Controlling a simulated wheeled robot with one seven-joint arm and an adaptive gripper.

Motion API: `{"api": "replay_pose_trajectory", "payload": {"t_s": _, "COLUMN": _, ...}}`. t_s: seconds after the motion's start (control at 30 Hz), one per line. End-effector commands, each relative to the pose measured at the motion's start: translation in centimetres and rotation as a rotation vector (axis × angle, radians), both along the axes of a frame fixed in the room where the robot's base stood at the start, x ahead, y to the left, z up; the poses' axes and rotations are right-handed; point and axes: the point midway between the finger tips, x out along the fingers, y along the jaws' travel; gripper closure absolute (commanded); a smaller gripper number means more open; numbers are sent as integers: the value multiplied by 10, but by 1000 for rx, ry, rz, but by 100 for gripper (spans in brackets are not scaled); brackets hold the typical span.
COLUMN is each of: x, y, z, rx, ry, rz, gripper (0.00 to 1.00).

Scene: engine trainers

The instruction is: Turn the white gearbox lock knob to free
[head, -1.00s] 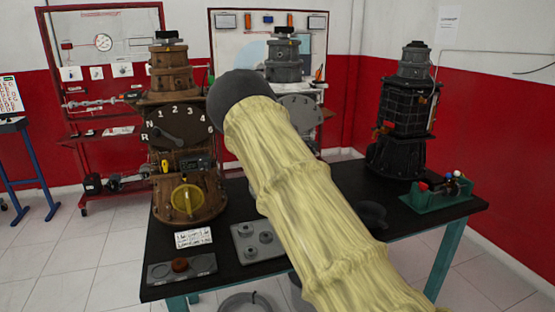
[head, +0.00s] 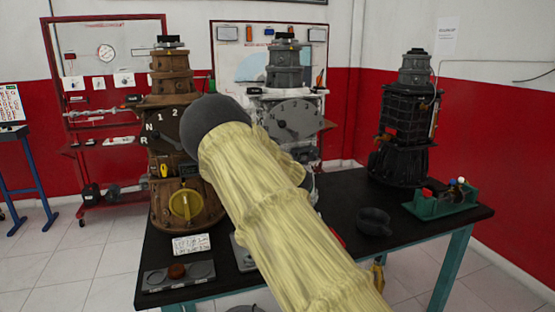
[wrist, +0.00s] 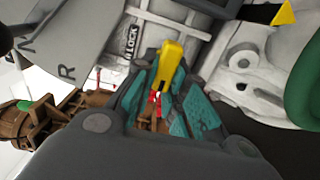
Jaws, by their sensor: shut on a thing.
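The white gearbox (head: 287,78) stands on the table behind my arm, its grey dial (head: 296,118) partly in view. In the wrist view, its pale panel carries a LOCK label (wrist: 131,43). A yellow lock knob (wrist: 173,58) stands just to the right of that label. My gripper (wrist: 170,88) has its teal fingers on both sides of the knob and is shut on it. In the head view, my yellow-sleeved arm hides the gripper and the knob. The angle of the knob relative to any free mark cannot be told.
A brown gearbox (head: 169,75) with a yellow dial (head: 186,205) stands close on the left. A black gearbox (head: 407,120), a dark bowl-like part (head: 374,221) and a green tray (head: 445,204) are on the right. The black table (head: 345,186) has bare room between them.

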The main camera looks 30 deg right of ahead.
Motion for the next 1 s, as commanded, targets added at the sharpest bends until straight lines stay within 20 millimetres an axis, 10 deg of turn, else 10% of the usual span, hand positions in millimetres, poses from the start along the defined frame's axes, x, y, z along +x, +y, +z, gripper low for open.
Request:
{"api": "replay_pose_trajectory", "payload": {"t_s": 0.13, "x": -1, "y": 0, "z": -4, "rx": 1, "ry": 6, "rz": 0, "gripper": 100}}
{"api": "replay_pose_trajectory", "payload": {"t_s": 0.17, "x": -1, "y": 0, "z": -4, "rx": 1, "ry": 6, "rz": 0, "gripper": 81}}
{"api": "replay_pose_trajectory", "payload": {"t_s": 0.27, "x": -1, "y": 0, "z": -4, "rx": 1, "ry": 5, "rz": 0, "gripper": 64}}
{"api": "replay_pose_trajectory", "payload": {"t_s": 0.67, "x": -4, "y": 1, "z": -1, "rx": 1, "ry": 2, "rz": -1, "gripper": 64}}
{"api": "replay_pose_trajectory", "payload": {"t_s": 1.0, "x": -52, "y": 12, "z": -1, "rx": 2, "ry": 3, "rz": -1, "gripper": 64}}
